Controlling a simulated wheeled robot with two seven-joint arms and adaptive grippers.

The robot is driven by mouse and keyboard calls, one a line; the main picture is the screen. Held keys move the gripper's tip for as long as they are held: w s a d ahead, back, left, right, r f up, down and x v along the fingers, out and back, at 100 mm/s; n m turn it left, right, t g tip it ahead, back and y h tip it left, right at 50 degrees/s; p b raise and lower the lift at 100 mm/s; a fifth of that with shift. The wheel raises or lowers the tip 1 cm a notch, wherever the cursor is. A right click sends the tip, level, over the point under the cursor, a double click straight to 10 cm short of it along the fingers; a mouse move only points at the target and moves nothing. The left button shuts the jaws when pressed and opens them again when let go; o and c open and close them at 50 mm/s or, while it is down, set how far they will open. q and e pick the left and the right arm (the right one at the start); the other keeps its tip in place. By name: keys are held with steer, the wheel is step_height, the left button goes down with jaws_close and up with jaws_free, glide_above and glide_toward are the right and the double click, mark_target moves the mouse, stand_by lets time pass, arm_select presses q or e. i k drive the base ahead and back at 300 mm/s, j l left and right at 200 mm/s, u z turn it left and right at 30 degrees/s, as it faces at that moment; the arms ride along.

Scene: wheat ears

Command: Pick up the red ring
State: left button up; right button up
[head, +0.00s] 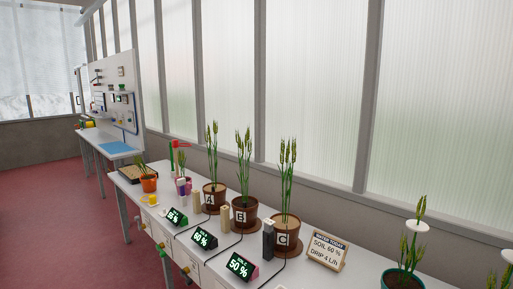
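I cannot make out a clear red ring in the head view. A small red shape (182,144) shows near the back of the white table (215,262), beside an upright green piece and left of pot A. It is too small to tell whether it is a ring. Neither of my grippers is in view.
Brown pots A (214,202), B (243,219) and C (286,237) hold wheat, with lit displays (204,239) in front. A sign (328,251), teal pot (402,280) and orange pot (149,184) also stand here. Red floor (60,215) is open at left.

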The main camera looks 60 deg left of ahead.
mark_target(175, 143)
steer(key=u, duration=2.6)
